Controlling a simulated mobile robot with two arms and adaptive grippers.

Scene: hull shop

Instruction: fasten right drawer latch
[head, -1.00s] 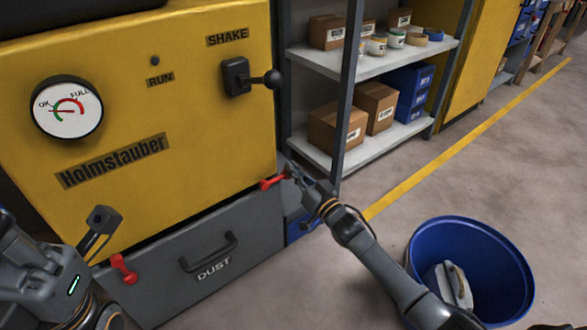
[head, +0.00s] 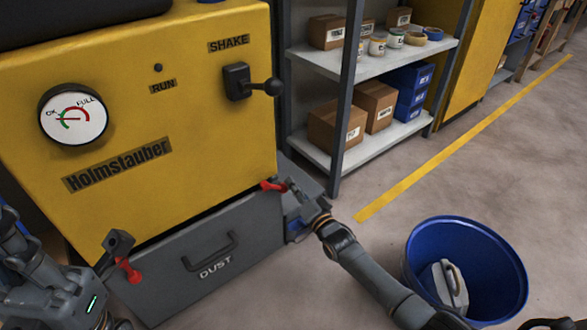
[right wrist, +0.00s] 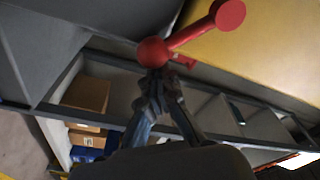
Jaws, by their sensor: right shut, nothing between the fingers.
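The right drawer latch (head: 272,186) is a red lever at the upper right corner of the grey dust drawer (head: 160,283). It lies nearly level in the head view. In the right wrist view its red lever (right wrist: 195,33) runs from a round hub up to a knob at upper right. My right gripper (head: 293,192) is shut and empty, beside the latch's right end. In the wrist view its fingertips (right wrist: 156,80) are just below the hub; contact is unclear. The red left latch (head: 128,271) is beside my left gripper (head: 118,244), whose jaw opening is unclear.
The yellow cabinet (head: 200,130) with gauge and shake lever (head: 262,88) stands above the drawer. A shelf rack (head: 335,160) with boxes is close behind my right gripper. A blue bin (head: 415,235) stands at lower right; floor between is clear.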

